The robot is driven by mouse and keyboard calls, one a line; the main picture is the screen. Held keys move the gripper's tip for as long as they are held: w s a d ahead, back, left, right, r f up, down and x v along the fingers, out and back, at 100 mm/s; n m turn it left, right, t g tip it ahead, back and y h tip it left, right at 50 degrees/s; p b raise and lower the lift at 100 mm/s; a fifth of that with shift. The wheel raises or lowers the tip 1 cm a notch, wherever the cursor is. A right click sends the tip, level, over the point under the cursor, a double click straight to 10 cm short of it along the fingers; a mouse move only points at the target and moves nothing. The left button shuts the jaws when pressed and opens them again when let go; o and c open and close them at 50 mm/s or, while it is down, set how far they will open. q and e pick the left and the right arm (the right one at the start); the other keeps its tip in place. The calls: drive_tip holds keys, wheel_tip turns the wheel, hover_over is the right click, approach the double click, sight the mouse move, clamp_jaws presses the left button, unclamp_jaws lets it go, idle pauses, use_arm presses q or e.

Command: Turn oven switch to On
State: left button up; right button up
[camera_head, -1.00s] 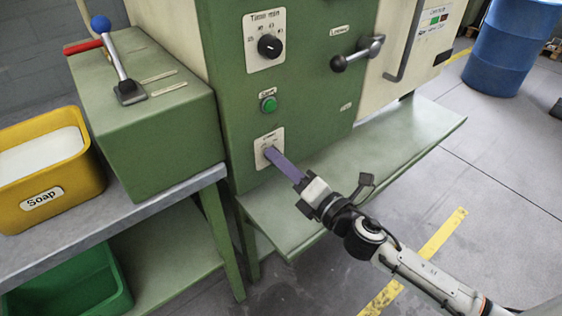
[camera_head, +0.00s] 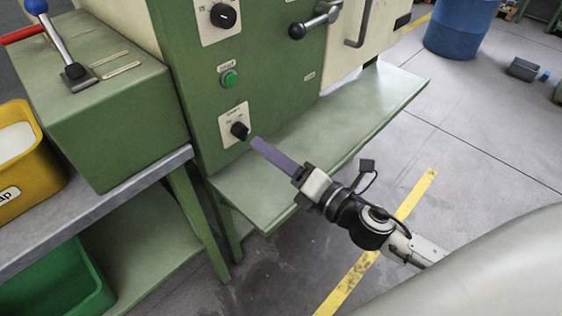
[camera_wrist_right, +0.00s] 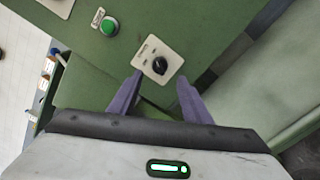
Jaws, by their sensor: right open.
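The oven switch (camera_head: 239,130) is a black rotary knob on a small cream plate, low on the green machine's front. In the right wrist view the knob (camera_wrist_right: 159,65) sits ahead of and between the two purple fingers. Its plate has small markings too blurred to read, so I cannot tell which position it points to. My right gripper (camera_head: 256,143) is open, with its fingertips just in front of the knob and apart from it. In the right wrist view my right gripper (camera_wrist_right: 160,90) shows nothing between its fingers. My left gripper is not in view.
A green push button (camera_head: 229,79) and a timer knob (camera_head: 223,15) are above the switch. A green shelf (camera_head: 330,135) juts out below the switch, under my right arm. A green box with a lever (camera_head: 75,72) and a yellow bin (camera_head: 30,160) are at left.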

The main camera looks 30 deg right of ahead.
drive_tip(key=v, duration=0.3)
drive_tip(key=shift+s, duration=0.15)
idle(0.4)
